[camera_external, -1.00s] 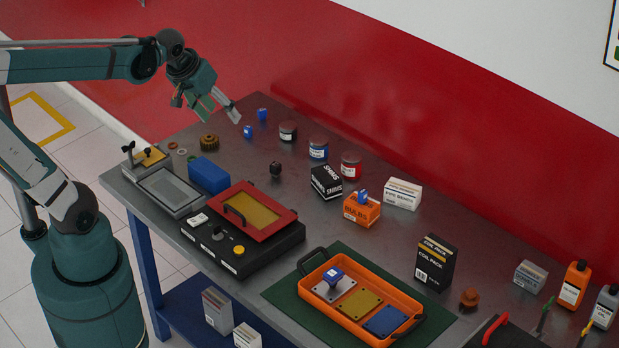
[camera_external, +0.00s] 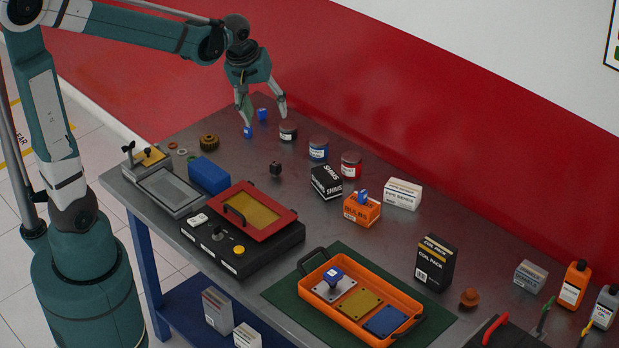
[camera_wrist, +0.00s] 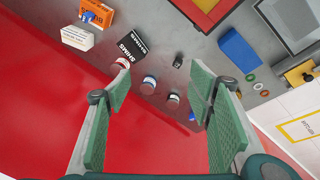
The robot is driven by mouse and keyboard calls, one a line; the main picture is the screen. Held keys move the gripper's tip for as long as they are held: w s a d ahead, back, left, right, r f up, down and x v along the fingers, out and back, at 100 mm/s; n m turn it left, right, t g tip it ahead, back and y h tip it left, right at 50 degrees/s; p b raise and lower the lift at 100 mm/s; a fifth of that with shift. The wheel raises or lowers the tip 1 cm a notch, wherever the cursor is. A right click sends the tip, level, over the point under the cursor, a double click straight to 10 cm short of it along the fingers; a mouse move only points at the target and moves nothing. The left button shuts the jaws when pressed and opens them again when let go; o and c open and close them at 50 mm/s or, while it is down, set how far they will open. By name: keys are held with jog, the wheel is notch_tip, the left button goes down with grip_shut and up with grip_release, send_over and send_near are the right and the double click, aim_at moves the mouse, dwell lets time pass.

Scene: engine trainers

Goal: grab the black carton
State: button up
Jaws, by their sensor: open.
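Two black cartons stand on the table. The smaller one, marked SHIMS (camera_external: 326,183), is near the middle, with a white-lettered side; it also shows in the wrist view (camera_wrist: 132,46), toward the upper left. The taller one, marked COIL PACK (camera_external: 436,263), stands upright further right and is outside the wrist view. My gripper (camera_external: 264,116) is open and empty above the far left end of the table, well to the left of both cartons. In the wrist view its green-padded fingers (camera_wrist: 160,92) are spread wide with nothing held between them.
Several jars (camera_external: 318,149) stand between my gripper and the SHIMS carton. An orange box (camera_external: 361,209) and a white carton (camera_external: 403,194) are close to its right. A small black cube (camera_external: 275,169) lies to its left. An orange tray (camera_external: 413,303) sits in front of the COIL PACK carton.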

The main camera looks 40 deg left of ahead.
jog(key=w+d+f+n+g, duration=0.2)
jog(key=w+d+f+n, duration=0.15)
jog(key=w+f, duration=0.5)
jog(key=n+g, duration=0.1)
jog(key=n, duration=0.2)
send_over(327, 174)
jog(key=f, duration=1.2)
jog(key=shift+s+a+p, duration=0.1)
jog(key=shift+s+p, duration=0.1)
jog(key=shift+p, duration=0.15)
jog(key=shift+w+f+n+g, duration=0.15)
jog(key=shift+f+n+g, duration=0.2)
jog(key=shift+f, duration=0.25)
jog(key=shift+f, duration=1.3)
jog(key=shift+f, duration=0.15)
jog(key=shift+f+b, duration=0.3)
jog(key=shift+f, duration=2.15)
jog(key=c, duration=1.1)
